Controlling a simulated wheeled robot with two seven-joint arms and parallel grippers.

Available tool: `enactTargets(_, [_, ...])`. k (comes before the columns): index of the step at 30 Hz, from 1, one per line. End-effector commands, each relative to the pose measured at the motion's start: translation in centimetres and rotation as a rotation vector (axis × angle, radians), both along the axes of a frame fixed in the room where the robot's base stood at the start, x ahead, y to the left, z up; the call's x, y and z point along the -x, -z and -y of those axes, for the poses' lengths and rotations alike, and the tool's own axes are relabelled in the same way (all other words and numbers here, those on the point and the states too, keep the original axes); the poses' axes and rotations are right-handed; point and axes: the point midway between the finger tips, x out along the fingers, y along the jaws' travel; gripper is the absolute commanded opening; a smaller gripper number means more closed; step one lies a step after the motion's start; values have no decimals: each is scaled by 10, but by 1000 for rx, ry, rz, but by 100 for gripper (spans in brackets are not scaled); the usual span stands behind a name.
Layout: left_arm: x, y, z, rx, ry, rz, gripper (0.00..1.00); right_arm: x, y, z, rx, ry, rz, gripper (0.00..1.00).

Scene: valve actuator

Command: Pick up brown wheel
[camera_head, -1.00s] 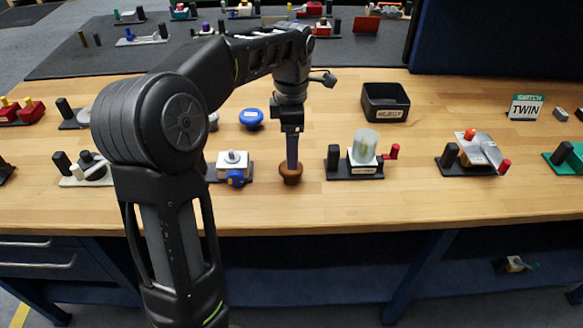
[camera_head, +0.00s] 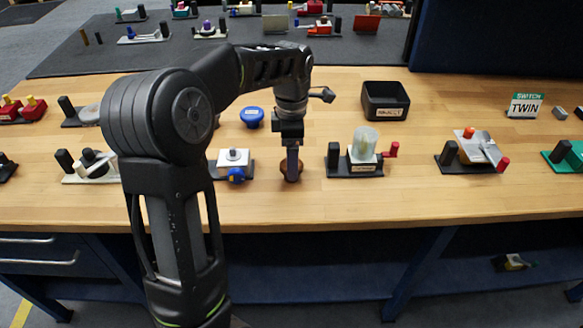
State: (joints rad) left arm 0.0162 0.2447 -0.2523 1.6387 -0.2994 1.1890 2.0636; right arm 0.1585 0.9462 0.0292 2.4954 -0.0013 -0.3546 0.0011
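The brown wheel (camera_head: 284,170) stands on the wooden bench near its front edge, between a blue-knobbed valve fixture and a clear-domed fixture. My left gripper (camera_head: 292,170) points straight down over it. Its fingers hide the middle of the wheel and reach down to its level. I see the fingers edge-on, so I cannot tell whether they are closed on it. The wheel appears to rest on the bench. My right gripper is not in view.
The blue-knobbed fixture (camera_head: 235,158) is close on the left. The clear-domed fixture (camera_head: 363,146) with a red handle is close on the right. A blue wheel (camera_head: 252,117) and a black bin (camera_head: 385,107) lie behind. The bench front beside the wheel is clear.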

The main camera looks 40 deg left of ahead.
Motion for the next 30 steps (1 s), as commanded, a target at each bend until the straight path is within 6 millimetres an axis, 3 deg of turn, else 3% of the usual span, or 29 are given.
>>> enactTargets(6, [0, 31, -1, 0, 0, -4, 80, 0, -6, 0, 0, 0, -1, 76])
enactTargets(9, [0, 37, -1, 0, 0, -1, 80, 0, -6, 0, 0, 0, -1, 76])
enactTargets(26, [0, 37, -1, 0, 0, 0, 80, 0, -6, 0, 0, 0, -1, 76])
enactTargets(30, [0, 37, -1, 0, 0, 0, 70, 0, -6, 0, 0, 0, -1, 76])
